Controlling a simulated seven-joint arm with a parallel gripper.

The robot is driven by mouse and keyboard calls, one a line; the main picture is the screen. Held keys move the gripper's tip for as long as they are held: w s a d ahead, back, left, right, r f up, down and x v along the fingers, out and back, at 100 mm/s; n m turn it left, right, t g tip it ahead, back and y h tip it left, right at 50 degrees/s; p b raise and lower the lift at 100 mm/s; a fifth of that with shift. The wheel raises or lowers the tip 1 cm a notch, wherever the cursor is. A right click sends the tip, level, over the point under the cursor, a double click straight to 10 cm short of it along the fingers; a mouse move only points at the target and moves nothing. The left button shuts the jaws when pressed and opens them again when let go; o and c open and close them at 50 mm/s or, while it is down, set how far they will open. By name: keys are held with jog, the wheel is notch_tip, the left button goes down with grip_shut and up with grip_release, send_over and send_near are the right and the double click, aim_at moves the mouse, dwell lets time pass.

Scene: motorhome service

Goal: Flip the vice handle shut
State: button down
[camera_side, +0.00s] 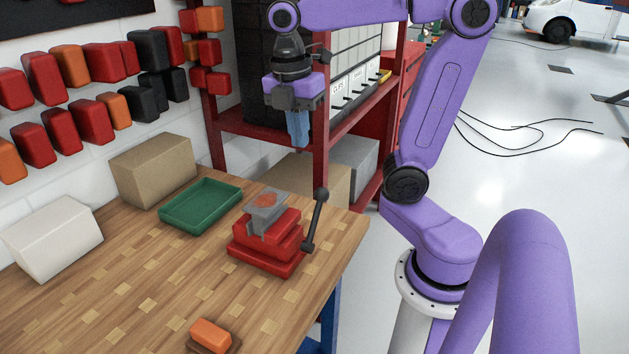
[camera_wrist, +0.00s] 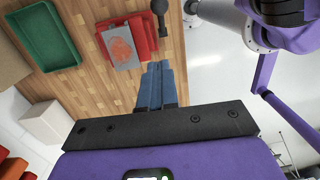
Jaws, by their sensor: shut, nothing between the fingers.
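The red vice (camera_side: 266,243) with a grey top jaw sits on the wooden bench near its right edge. An orange-red patch shows on the grey top. Its dark handle (camera_side: 316,219) stands nearly upright on the vice's right side, tilted a little, with a ball at each end. In the wrist view the vice (camera_wrist: 142,39) is at the top, and the handle's ball end (camera_wrist: 159,7) shows at its right. My gripper (camera_side: 298,143) hangs above and behind the vice, clear of it, with its blue fingers together and empty. The fingers (camera_wrist: 161,66) also show in the wrist view.
A green tray (camera_side: 172,226) lies left of the vice. A cardboard box (camera_side: 153,172) and a white box (camera_side: 51,242) stand along the wall. An orange block (camera_side: 210,334) is at the front. A red shelf post (camera_side: 321,110) stands close beside my gripper.

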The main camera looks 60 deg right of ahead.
jog(key=d+f, duration=0.1)
jog(key=f, duration=0.3)
jog(key=d+f, duration=0.1)
jog(key=f, duration=0.2)
jog(key=s+f, duration=0.1)
jog(key=f, duration=0.3)
jog(key=shift+d+f, duration=0.3)
jog(key=shift+d, duration=0.1)
jog(key=shift+s+d+f, duration=0.1)
jog(key=shift+d+f, duration=0.35)
